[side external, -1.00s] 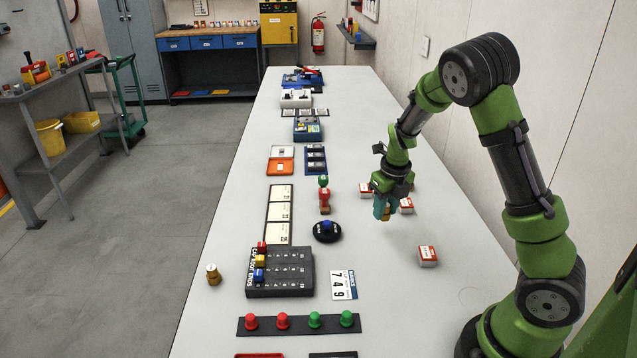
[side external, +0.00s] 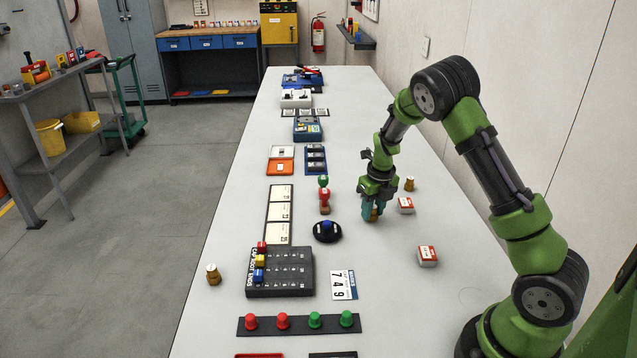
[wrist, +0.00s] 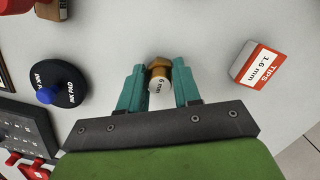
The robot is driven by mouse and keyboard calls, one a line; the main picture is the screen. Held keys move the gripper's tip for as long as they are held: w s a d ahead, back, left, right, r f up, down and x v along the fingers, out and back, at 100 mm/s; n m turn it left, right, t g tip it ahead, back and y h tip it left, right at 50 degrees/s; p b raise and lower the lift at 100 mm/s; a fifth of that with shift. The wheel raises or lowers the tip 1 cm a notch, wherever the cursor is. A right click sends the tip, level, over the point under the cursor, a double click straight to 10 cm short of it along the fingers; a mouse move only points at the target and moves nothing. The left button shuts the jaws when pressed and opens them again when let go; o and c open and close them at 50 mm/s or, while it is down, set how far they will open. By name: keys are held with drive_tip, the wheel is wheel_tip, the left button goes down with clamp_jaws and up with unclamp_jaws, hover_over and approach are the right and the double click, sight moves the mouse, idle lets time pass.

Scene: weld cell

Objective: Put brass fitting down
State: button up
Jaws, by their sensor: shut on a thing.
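A brass fitting with a white top marked 6 mm (wrist: 160,78) stands between the teal fingers of my gripper (wrist: 160,88) in the wrist view. My gripper (side external: 373,213) is shut on it, low over the bench (side external: 385,280), right of the ink pad. In the side view the fingers cover most of the fitting, and I cannot tell whether its base touches the bench. Another brass fitting (side external: 409,184) stands behind and right of my gripper. A third brass fitting (side external: 213,274) stands near the bench's left edge.
A black ink pad (side external: 327,231) with a blue knob lies left of my gripper, with a red-handled stamp (side external: 325,202) behind it. Red and white tips boxes stand to the right (side external: 405,206) and nearer the front (side external: 427,256). The bench between ink pad and front box is clear.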

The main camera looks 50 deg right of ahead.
sight(376, 216)
drive_tip(key=o, duration=1.1)
drive_tip(key=shift+f, duration=0.15)
wheel_tip(376, 216, up, 12)
drive_tip(key=s, duration=0.1)
drive_tip(key=s+a+r+n+t, duration=0.2)
drive_tip(key=s+a+r+n, duration=0.2)
drive_tip(key=a+n, duration=0.3)
drive_tip(key=s+a+r+n+t+y, duration=0.1)
drive_tip(key=s+a+r+n, duration=0.3)
drive_tip(key=n, duration=1.3)
drive_tip(key=s+a+r+n+t+y, duration=0.1)
drive_tip(key=s+a+r+n+t, duration=0.1)
drive_tip(key=s+a+n, duration=0.7)
drive_tip(key=shift+s+a+r+n+t, duration=0.1)
drive_tip(key=shift+a+r+n+t, duration=0.1)
drive_tip(key=shift+a+r+n, duration=0.35)
drive_tip(key=shift+s+a+r+n+t, duration=0.1)
drive_tip(key=shift+a+r+n+t, duration=0.2)
drive_tip(key=shift+a+n, duration=0.45)
